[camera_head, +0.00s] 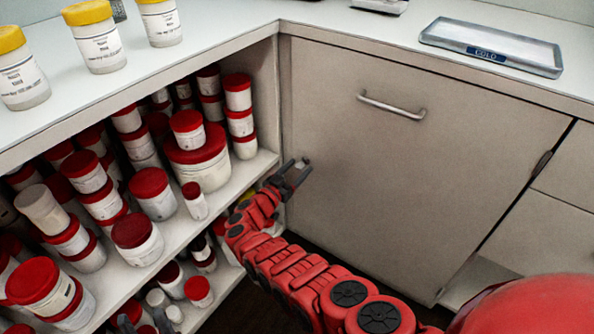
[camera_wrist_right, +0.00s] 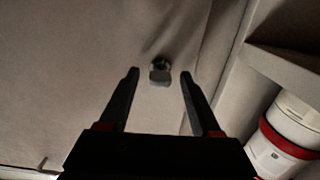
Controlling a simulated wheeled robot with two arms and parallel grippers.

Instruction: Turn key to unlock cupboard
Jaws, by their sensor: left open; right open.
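The cupboard door (camera_head: 420,170) is a flat grey-beige panel, shut, with a metal bar handle (camera_head: 392,106) near its top. My right gripper (camera_head: 295,172) is open and empty beside the door's left edge. In the right wrist view, a small grey metal key (camera_wrist_right: 160,72) sticks out from the door. It lies between the two open fingertips (camera_wrist_right: 160,80) in the picture, and neither finger visibly touches it. In the head view the key is not distinguishable by the gripper.
Open shelves (camera_head: 170,240) at the left hold many red-lidded jars (camera_head: 197,140), close to my right forearm. Yellow-lidded jars (camera_head: 98,40) and a tray marked COLD (camera_head: 495,46) stand on the counter (camera_head: 300,14). A jar (camera_wrist_right: 285,130) shows at the right in the wrist view.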

